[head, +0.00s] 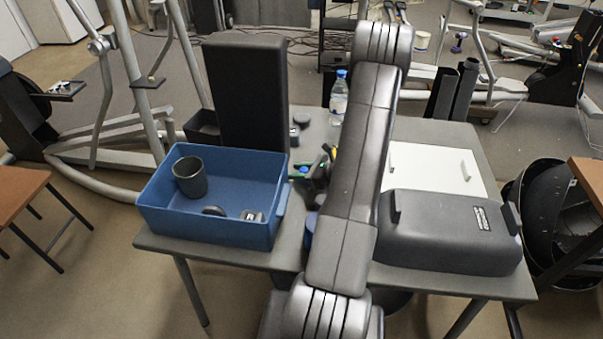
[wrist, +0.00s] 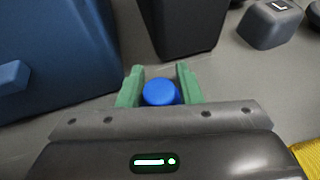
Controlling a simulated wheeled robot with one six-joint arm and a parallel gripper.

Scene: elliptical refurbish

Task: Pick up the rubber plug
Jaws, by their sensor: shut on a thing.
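My gripper (wrist: 160,84) shows green fingers in the wrist view, shut on a small blue round piece that looks like the rubber plug (wrist: 161,92). Its round blue face shows between the two fingers; its lower part is hidden by the gripper body. In the head view my gripper (head: 308,170) is small and partly hidden behind my arm, just right of the blue bin (head: 235,233). A blue spot of the plug (head: 304,169) shows there. I cannot tell whether the plug touches the table.
The bin holds a dark cup (head: 190,177) and small parts. A tall black block (head: 247,95) stands behind it. A water bottle (head: 339,98) stands at the back. A grey cover (head: 450,235) and a white panel (head: 430,167) lie at the right of the grey table (head: 450,136).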

